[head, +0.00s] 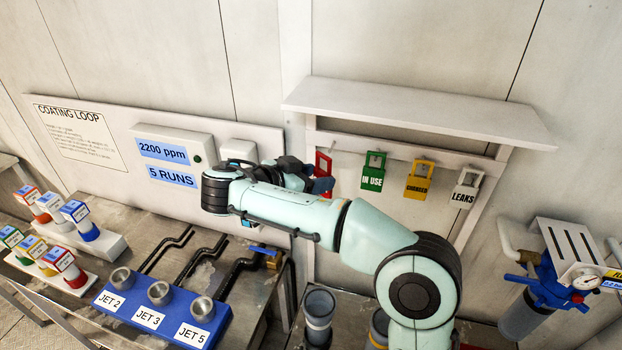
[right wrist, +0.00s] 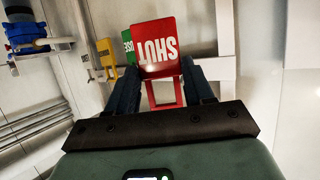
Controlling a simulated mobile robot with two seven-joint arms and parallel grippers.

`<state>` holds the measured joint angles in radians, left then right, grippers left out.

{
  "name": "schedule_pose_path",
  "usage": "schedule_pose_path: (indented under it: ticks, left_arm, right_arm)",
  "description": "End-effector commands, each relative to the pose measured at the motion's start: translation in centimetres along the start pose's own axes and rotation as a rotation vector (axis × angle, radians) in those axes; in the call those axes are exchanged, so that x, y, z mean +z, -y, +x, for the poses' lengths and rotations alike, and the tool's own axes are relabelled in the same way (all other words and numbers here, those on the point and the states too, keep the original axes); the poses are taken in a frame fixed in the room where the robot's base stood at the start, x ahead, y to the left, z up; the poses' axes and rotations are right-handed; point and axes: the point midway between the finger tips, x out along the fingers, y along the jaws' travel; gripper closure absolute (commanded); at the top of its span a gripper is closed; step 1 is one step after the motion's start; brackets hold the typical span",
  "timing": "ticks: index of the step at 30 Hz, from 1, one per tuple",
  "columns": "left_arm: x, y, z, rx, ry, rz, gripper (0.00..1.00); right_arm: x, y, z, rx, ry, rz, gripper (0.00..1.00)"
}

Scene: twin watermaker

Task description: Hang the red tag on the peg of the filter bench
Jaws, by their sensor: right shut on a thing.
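The red tag (head: 323,163), partly hidden by my right gripper, is at the left end of a row of tags under a white shelf. In the right wrist view the red tag (right wrist: 157,45) reads SHUT, upside down in that picture. My right gripper (right wrist: 160,85) is shut on it, a finger on each side of its open red loop. In the head view my right gripper (head: 318,184) is in front of the wall. I cannot tell whether the tag still touches its hook. No peg of the filter bench can be made out. My left gripper is not in view.
Green IN USE (head: 373,171), yellow (head: 418,180) and white LEAKS (head: 466,188) tags hang to the right under the shelf (head: 420,112). A blue filter unit (head: 555,285) is at far right. A blue jet block (head: 160,312) and coloured bottles stand at left.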

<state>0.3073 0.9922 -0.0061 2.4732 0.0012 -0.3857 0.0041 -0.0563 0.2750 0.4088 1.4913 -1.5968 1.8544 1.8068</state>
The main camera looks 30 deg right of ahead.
Motion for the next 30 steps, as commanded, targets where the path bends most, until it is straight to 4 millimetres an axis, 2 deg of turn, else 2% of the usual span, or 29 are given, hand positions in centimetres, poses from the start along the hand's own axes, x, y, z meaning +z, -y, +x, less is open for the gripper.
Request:
schedule_pose_path:
  ticks: [27,30]
  left_arm:
    - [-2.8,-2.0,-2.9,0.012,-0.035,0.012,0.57]
    - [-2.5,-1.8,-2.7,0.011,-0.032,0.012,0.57]
  right_arm:
    - [-1.6,2.8,4.5,-0.001,-0.001,0.002,0.77]
    - [-1.3,3.0,5.1,-0.001,0.000,0.001,0.77]
